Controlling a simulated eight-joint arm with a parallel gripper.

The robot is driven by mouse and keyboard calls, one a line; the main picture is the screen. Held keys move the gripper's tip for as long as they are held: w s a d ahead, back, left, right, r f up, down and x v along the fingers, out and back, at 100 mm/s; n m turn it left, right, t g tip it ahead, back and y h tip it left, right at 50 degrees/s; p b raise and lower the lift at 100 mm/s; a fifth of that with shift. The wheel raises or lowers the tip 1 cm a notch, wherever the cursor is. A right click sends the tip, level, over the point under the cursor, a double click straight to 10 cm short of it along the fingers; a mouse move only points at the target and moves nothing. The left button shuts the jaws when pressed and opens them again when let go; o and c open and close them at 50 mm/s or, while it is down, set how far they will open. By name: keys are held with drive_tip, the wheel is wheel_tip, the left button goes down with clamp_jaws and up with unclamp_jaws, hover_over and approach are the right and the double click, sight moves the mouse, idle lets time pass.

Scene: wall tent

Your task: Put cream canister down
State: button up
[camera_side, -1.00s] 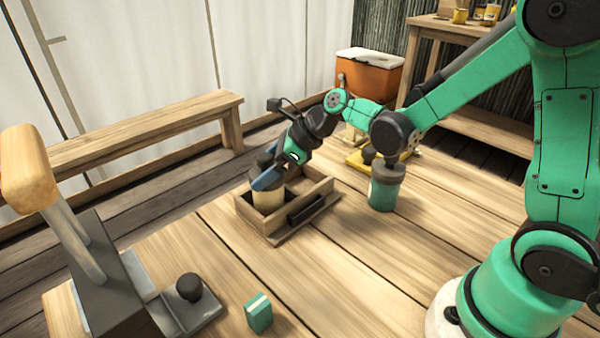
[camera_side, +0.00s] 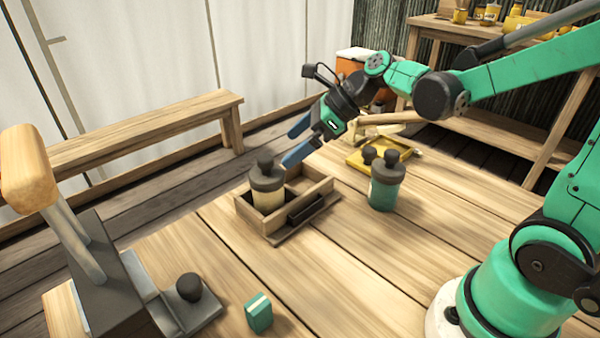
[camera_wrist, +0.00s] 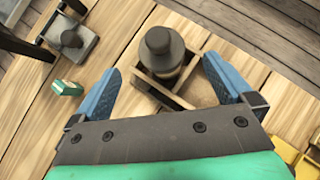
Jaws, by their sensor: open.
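The cream canister (camera_side: 267,189), with a dark knobbed lid, stands upright in the left compartment of a wooden box (camera_side: 268,226). It also shows in the wrist view (camera_wrist: 161,56), between and beyond the blue fingers, with the box (camera_wrist: 158,97) around it. My gripper (camera_side: 295,142) is open and empty, above and to the right of the canister in the side view and apart from it. The box's other compartment looks empty. The canister's lower part is hidden by the box walls.
A teal canister (camera_side: 385,188) stands right of the box, near a yellow tray (camera_side: 365,159). A small green block (camera_side: 258,313) and a grey device with a black knob (camera_side: 190,288) are at the front left. Bare tabletop (camera_side: 340,270) lies in front of the box.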

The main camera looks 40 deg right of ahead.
drive_tip(key=s+n+h, duration=0.3)
drive_tip(key=s+n, duration=0.1)
drive_tip(key=n, duration=0.9)
drive_tip(key=s+n+h, duration=0.3)
drive_tip(key=s+n, duration=0.1)
drive_tip(key=n, duration=1)
drive_tip(key=shift+s+d+f+n+t, duration=0.15)
drive_tip(key=shift+s+d+n+t, duration=0.15)
drive_tip(key=shift+s, duration=0.1)
